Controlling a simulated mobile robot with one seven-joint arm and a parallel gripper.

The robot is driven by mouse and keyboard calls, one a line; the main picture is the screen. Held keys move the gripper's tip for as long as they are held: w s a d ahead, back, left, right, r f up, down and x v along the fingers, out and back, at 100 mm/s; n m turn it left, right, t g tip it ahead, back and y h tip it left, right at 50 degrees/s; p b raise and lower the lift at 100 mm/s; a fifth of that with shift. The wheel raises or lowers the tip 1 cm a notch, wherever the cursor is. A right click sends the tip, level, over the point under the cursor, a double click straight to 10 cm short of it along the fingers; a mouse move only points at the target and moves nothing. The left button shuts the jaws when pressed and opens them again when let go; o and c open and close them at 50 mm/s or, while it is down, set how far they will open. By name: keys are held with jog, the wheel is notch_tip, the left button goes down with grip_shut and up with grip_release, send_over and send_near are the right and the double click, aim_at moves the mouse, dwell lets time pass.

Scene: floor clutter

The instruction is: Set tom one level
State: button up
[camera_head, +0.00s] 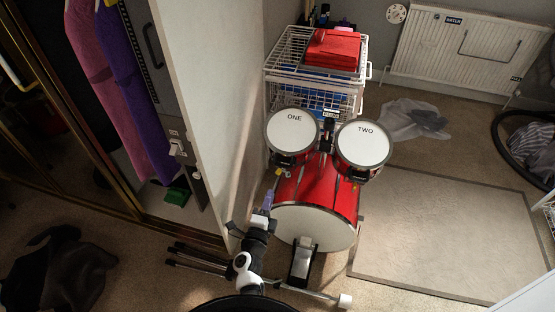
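Tom one (294,130), a red drum with a white head marked ONE, is mounted above the left side of the red bass drum (320,190). Its head faces up towards the camera; I cannot tell its exact tilt. Tom two (363,143), marked TWO, sits to its right and a little nearer. A bracket (330,117) shows between the toms. My arm reaches up from the bottom edge, and my gripper (277,177) appears just below tom one, by the bass drum's left side. The fingertips are small and dark, so their opening and any contact are unclear.
A white wall panel (205,100) stands close on the left. A pedal (303,262) stands before the bass drum. A pale rug (430,235) leaves free floor at right.

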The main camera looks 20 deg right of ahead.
aim_at(280, 165)
jog(key=x, duration=1.3)
jog(key=shift+w+d+r, duration=0.15)
jog(key=shift+w, duration=0.1)
grip_shut()
